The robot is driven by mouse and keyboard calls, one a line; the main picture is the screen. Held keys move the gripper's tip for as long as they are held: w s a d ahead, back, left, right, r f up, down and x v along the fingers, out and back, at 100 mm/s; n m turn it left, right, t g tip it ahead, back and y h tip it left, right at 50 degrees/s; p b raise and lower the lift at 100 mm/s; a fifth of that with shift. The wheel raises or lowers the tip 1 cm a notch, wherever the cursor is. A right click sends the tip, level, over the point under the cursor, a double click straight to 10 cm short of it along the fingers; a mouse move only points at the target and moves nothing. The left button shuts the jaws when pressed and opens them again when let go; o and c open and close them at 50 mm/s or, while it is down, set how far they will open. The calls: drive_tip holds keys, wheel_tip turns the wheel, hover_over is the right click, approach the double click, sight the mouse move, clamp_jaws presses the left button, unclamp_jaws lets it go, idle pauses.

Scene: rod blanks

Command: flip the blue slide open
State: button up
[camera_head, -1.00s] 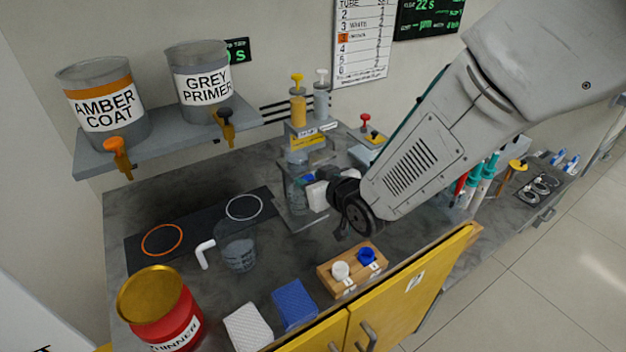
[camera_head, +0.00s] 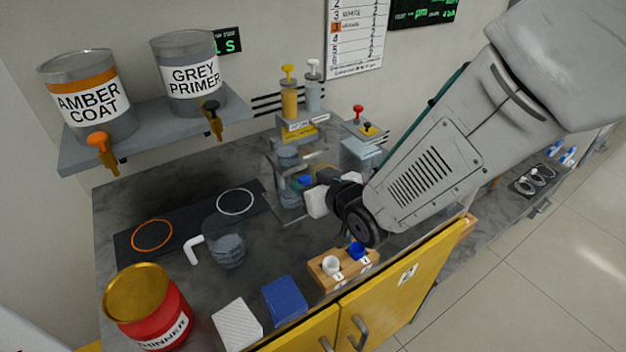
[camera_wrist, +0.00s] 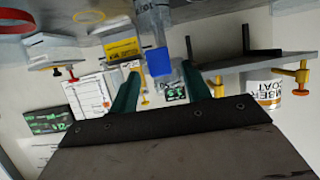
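The blue slide (camera_wrist: 158,62) is a small blue block at the end of a clear cylinder (camera_wrist: 152,22) in the wrist view, which looks upside down. In the head view a small blue patch, seemingly the same slide (camera_head: 305,181), shows on the clear dispenser stand, just left of my wrist. My gripper (camera_wrist: 160,82) is open, with its two teal fingers spread apart. The blue slide appears between and beyond the fingers, with nothing held. I cannot tell the exact gap or whether anything touches. In the head view the fingers are hard to make out.
Two pump bottles (camera_head: 289,98) stand above the dispenser. A wooden block (camera_head: 330,280) with a white and a blue cup sits in front. A clear jug (camera_head: 229,248), red thinner can (camera_head: 150,310) and blue pad (camera_head: 285,300) stand left. An open yellow door (camera_head: 410,285) borders the bench.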

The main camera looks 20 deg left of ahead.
drive_tip(key=v, duration=0.7)
drive_tip(key=shift+s+d, duration=0.2)
drive_tip(key=shift+d, duration=0.1)
idle(0.3)
